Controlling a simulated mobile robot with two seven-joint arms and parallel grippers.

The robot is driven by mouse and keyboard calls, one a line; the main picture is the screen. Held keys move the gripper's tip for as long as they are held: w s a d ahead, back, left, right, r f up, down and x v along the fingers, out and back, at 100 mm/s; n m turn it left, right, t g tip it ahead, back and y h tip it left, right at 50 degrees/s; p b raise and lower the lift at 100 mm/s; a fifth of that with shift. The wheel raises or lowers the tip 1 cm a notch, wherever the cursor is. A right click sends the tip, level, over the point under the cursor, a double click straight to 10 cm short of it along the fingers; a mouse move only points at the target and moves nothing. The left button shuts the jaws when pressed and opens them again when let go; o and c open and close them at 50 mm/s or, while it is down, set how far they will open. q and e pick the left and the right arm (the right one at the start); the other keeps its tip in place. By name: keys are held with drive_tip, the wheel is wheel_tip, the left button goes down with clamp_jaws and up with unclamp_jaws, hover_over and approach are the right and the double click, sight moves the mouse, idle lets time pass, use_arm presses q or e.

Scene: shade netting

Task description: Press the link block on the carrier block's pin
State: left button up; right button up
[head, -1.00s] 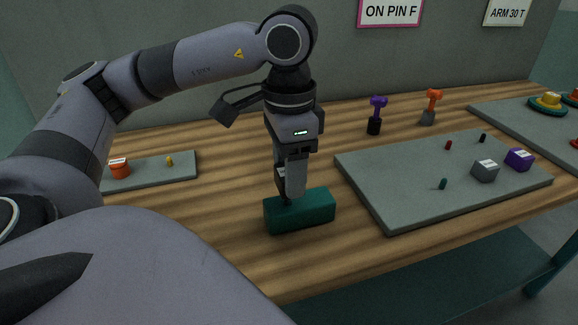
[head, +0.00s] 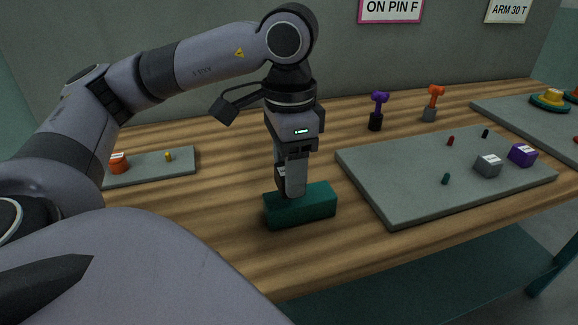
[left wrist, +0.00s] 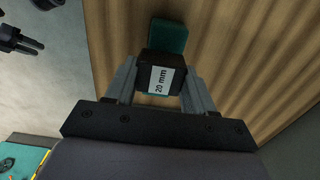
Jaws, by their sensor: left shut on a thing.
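The carrier block is the long teal block (head: 315,205) on the wooden table, below my left gripper (head: 290,188). My left gripper is shut on a small dark block with a white "20 mm" label, the link block (left wrist: 161,80), seen between the fingers in the left wrist view. There the teal block (left wrist: 169,36) shows behind and beyond it. The link block is at the teal block's top, near its left end in the head view; whether it is seated cannot be told. The pin is hidden. My right gripper is not in view.
A grey board (head: 405,185) to the right bears small pegs, a grey block (head: 488,166) and a purple block (head: 522,154). Purple (head: 378,110) and orange (head: 433,102) knobbed tools stand behind it. A smaller board (head: 150,172) with an orange piece (head: 118,163) lies left.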

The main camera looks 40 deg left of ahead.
use_arm(q)
drive_tip(key=shift+f, duration=0.1)
drive_tip(key=shift+f+b, duration=0.2)
drive_tip(key=shift+b, duration=0.25)
drive_tip(key=shift+f, duration=0.1)
idle(0.4)
drive_tip(key=shift+f+b, duration=0.2)
drive_tip(key=shift+b, duration=0.3)
drive_tip(key=shift+f, duration=0.15)
drive_tip(key=shift+f+b, duration=0.75)
drive_tip(key=shift+b, duration=0.15)
